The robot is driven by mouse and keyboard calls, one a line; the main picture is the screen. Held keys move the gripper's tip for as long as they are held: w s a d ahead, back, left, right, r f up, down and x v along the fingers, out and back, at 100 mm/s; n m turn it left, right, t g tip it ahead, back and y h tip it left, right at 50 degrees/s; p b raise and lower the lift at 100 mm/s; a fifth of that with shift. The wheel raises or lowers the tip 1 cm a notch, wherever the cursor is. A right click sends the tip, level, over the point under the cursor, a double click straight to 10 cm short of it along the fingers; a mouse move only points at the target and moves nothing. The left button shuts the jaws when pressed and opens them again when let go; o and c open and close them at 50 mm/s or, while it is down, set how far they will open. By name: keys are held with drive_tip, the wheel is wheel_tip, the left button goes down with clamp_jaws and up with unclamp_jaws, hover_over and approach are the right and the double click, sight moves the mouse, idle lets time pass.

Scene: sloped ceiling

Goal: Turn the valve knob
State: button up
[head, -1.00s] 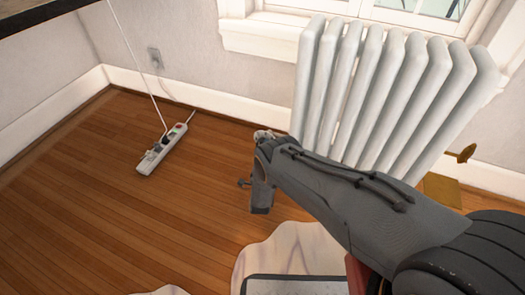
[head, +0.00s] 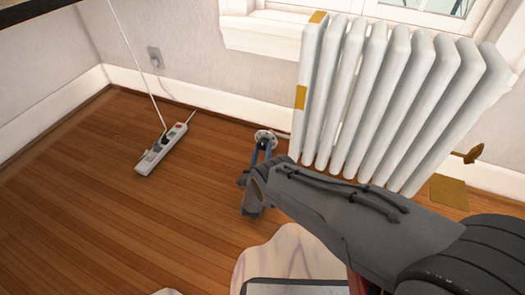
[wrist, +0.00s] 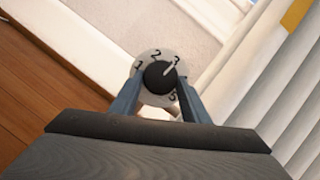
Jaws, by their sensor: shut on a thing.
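The valve knob (head: 265,136) stands low at the left end of the white radiator (head: 385,95) in the head view. In the wrist view the knob (wrist: 160,75) has a black centre with a light pointer and a pale dial ring. The numbers 1, 2, 3 and 5 show; the pointer is toward the 3. My gripper (wrist: 157,100) has its two blue fingers on either side of the knob and is shut on it. In the head view my gripper (head: 262,150) reaches the knob from the front; its palm hides the lower part of the dial.
A power strip (head: 165,148) with a white cord lies on the wooden floor at left. A pale rug (head: 290,252) is in front. A gold-coloured plate (head: 448,191) and a brass fitting (head: 472,154) are right of the radiator. The floor between strip and radiator is clear.

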idle(0.3)
drive_tip(key=o, duration=1)
drive_tip(key=shift+o, duration=0.2)
drive_tip(key=p+v, duration=0.1)
drive_tip(key=v, duration=0.6)
drive_tip(key=shift+s+f+p, duration=0.15)
drive_tip(key=shift+s+p, duration=0.15)
drive_tip(key=shift+a, duration=0.1)
